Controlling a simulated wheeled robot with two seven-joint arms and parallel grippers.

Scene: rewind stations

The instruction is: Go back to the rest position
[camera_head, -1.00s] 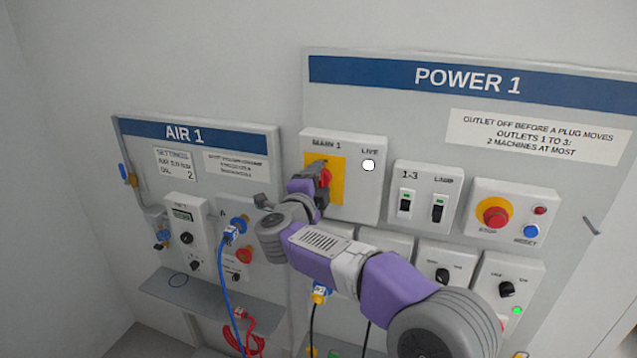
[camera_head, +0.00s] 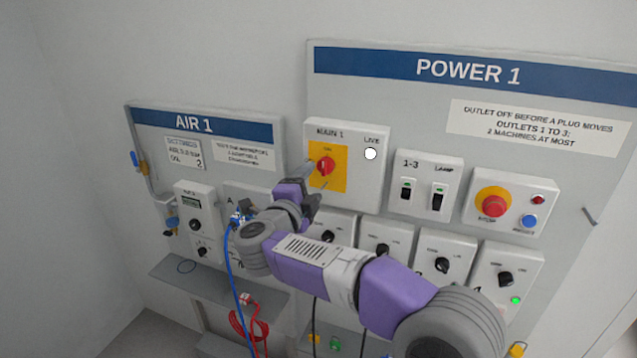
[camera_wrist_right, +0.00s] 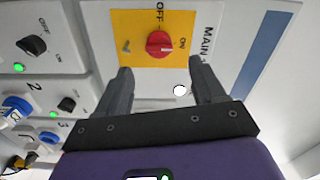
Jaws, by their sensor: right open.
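My right gripper (camera_head: 309,184) is in front of the POWER 1 panel (camera_head: 420,100), just below and left of the red main switch (camera_head: 325,166) on its yellow plate. In the right wrist view the gripper (camera_wrist_right: 160,82) is open and empty, its two dark fingers apart. The red knob (camera_wrist_right: 160,44) shows beyond the fingertips, with clear space between. The OFF and ON marks beside it are readable. My left gripper is not in view.
The AIR 1 panel (camera_head: 205,150) stands at left, with a blue hose (camera_head: 236,290) and red coil (camera_head: 245,325) hanging by a grey shelf (camera_head: 175,270). An emergency stop (camera_head: 494,203) and lamp switches (camera_head: 438,197) lie right. The left wall side is clear.

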